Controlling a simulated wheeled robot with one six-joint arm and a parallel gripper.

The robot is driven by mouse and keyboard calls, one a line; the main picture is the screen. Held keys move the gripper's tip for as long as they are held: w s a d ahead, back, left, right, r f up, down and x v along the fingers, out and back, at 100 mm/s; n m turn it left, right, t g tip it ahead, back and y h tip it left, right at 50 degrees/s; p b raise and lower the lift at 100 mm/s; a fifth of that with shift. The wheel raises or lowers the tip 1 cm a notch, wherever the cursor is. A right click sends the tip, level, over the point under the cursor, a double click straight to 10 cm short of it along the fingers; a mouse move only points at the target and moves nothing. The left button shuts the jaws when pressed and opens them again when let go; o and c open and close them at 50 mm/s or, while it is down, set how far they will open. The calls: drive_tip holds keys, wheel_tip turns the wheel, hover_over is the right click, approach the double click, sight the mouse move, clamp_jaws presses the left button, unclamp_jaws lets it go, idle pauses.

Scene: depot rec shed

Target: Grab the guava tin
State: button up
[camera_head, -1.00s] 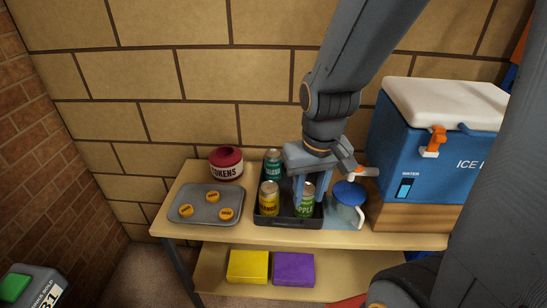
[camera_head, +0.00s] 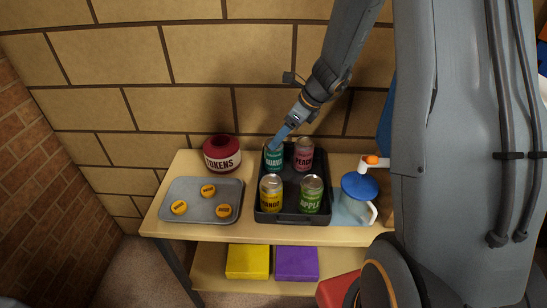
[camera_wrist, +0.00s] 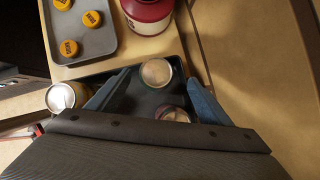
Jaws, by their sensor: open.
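The guava tin (camera_head: 274,161) is teal with a pale top and stands upright in the back left of a black tray (camera_head: 289,218). My gripper (camera_head: 277,142) comes down to it from the upper right, and a blue finger overlaps its top edge in the head view. In the wrist view my gripper (camera_wrist: 157,62) is open, with one finger on each side of the guava tin's round top (camera_wrist: 156,72). I cannot tell whether a finger touches it.
The peach tin (camera_head: 303,155) stands close to the right of the guava tin, and the apple tin (camera_head: 311,195) is in front right. A red TOKENS pot (camera_head: 221,154) is left of the tray, by a grey tray (camera_head: 182,190) with yellow discs. A blue-lidded jug (camera_head: 359,190) stands at right.

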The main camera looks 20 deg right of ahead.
sight(274, 155)
drive_tip(key=shift+x, duration=0.95)
drive_tip(key=x, duration=0.3)
drive_tip(key=s+p+x, duration=0.1)
drive_tip(key=x, duration=0.1)
drive_tip(key=shift+d+f, duration=0.1)
drive_tip(key=shift+f, duration=0.4)
drive_tip(key=c, duration=1.4)
